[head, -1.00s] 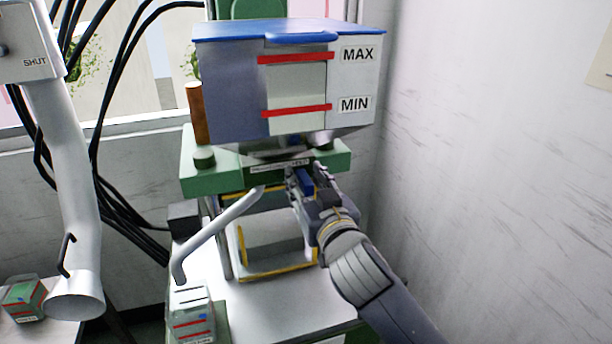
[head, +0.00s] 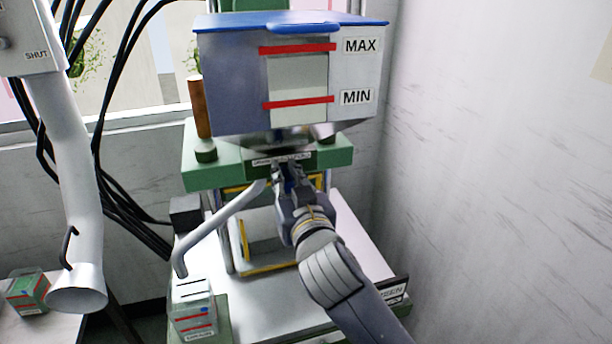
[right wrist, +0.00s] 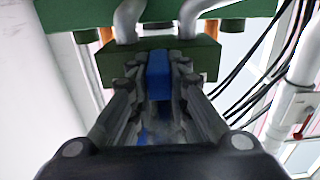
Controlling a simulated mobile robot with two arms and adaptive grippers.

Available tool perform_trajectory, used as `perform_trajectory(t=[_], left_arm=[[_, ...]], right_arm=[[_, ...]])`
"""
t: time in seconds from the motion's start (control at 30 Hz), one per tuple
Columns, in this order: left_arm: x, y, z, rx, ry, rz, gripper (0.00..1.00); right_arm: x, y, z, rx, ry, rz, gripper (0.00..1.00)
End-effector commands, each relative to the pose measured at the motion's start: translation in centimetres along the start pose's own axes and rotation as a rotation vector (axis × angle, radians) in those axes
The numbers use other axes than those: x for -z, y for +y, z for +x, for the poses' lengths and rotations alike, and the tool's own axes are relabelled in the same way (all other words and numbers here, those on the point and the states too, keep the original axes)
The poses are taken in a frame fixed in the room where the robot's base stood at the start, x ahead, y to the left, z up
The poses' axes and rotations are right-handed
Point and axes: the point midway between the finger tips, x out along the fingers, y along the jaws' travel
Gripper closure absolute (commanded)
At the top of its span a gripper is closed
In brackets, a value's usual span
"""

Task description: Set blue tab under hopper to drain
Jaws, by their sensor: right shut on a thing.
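The hopper (head: 225,90) has a blue lid, a clear window and MAX and MIN marks, and stands on a green machine head. Under it is a green block with a label strip (head: 282,159). My right gripper (head: 287,172) is just below this strip. In the right wrist view the blue tab (right wrist: 158,75) sits between the fingers of my right gripper (right wrist: 160,95), which are shut on it, against the green block (right wrist: 205,58). In the head view the gripper mostly hides the tab. My left gripper is not in view.
A bent pale drain pipe (head: 215,228) slopes down left toward a clear box (head: 192,310) with red lines. A white tube (head: 65,190) hangs at the left. A yellow-edged frame (head: 243,250) stands under the machine head. A wall is close on the right.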

Motion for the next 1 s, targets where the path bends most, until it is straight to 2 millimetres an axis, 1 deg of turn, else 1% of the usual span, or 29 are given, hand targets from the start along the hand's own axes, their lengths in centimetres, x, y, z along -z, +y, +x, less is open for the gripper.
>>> perform_trajectory(t=[0.03, 0.1, 0.2, 0.33, 0.6, 0.63, 0.67, 0.7, 0.73, 1.0], left_arm=[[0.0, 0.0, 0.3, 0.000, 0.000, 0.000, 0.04], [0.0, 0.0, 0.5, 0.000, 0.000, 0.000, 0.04], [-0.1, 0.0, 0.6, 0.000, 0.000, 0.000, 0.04], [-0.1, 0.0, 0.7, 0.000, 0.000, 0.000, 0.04], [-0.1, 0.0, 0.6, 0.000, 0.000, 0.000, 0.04], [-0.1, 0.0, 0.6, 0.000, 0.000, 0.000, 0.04], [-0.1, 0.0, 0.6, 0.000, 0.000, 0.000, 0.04], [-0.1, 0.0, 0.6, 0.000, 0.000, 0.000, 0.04], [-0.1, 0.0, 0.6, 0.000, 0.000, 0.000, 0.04], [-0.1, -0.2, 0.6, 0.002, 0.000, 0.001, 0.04]], right_arm=[[-0.3, -1.2, 0.0, 0.004, -0.003, 0.007, 1.00], [-0.3, -2.3, 0.0, 0.003, -0.004, 0.005, 1.00], [-0.2, -3.4, 0.0, 0.002, -0.004, 0.004, 1.00], [-0.1, -4.1, 0.0, 0.002, -0.004, 0.002, 1.00], [-0.1, -4.2, -0.1, 0.003, -0.004, 0.002, 1.00], [-0.1, -4.2, -0.1, 0.004, -0.004, 0.002, 0.82], [-0.1, -4.2, -0.1, 0.004, -0.004, 0.002, 0.75], [-0.1, -4.2, -0.1, 0.004, -0.004, 0.002, 0.66], [-0.1, -4.2, -0.1, 0.004, -0.004, 0.002, 0.63], [0.0, -4.0, 0.0, 0.001, -0.003, 0.001, 0.63]])
